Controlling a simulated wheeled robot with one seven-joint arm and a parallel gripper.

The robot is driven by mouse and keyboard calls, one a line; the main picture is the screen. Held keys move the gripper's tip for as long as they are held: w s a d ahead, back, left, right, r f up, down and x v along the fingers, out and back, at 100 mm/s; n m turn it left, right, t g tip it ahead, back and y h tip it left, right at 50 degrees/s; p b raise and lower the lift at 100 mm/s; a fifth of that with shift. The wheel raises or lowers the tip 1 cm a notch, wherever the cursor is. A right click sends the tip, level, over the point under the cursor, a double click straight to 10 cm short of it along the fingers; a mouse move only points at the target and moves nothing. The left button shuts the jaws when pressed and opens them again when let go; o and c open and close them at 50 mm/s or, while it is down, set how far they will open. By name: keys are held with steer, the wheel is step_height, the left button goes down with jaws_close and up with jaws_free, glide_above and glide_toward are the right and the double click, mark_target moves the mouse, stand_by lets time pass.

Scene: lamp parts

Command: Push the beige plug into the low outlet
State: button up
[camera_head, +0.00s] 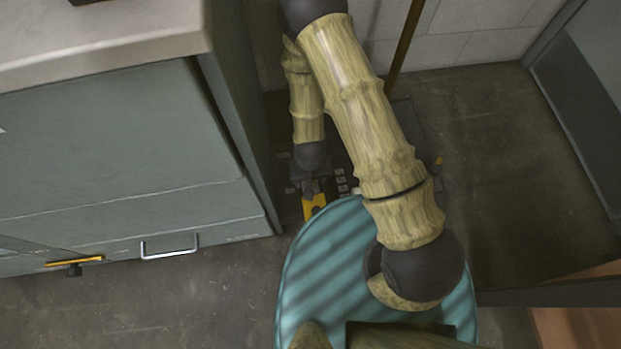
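My gripper (314,205) reaches down into the narrow gap beside the grey-green cabinet, close to the floor. A yellow part shows at its tip; I cannot tell whether the fingers are open or shut. No beige plug can be made out; it may be hidden at or behind the gripper. A dark panel with small pale marks (342,182) lies just right of the gripper, partly covered by my arm. I cannot tell whether the low outlet is there.
The grey-green cabinet (110,145), with a light top (100,35) and a silver handle (169,246), stands close on the left. A thin brown pole (404,45) rises behind my arm. Bare dark floor (520,170) is open at right, bounded by a wall and a dark edge.

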step_height(320, 180, up, 17)
steer(key=p, duration=0.8)
steer(key=shift+p, duration=0.35)
steer(key=w+d+r+m+t+p, duration=0.1)
steer(key=w+d+r+p, duration=0.2)
steer(key=r, duration=0.6)
steer(key=w+d+r+p, duration=0.1)
steer(key=w+d+r, duration=0.1)
steer(key=d+r, duration=0.5)
steer(key=s+d+r+m+t+p, duration=0.1)
steer(key=d+r, duration=0.3)
steer(key=r, duration=0.3)
steer(key=s+d+r+m+t+p, duration=0.15)
steer(key=d+r, duration=0.25)
steer(key=r, duration=0.4)
step_height(320, 180, up, 38)
steer(key=p, duration=3.8)
steer(key=shift+f+n+g, duration=0.25)
steer(key=shift+n+g, duration=0.1)
steer(key=shift+g, duration=0.1)
steer(key=shift+w, duration=0.1)
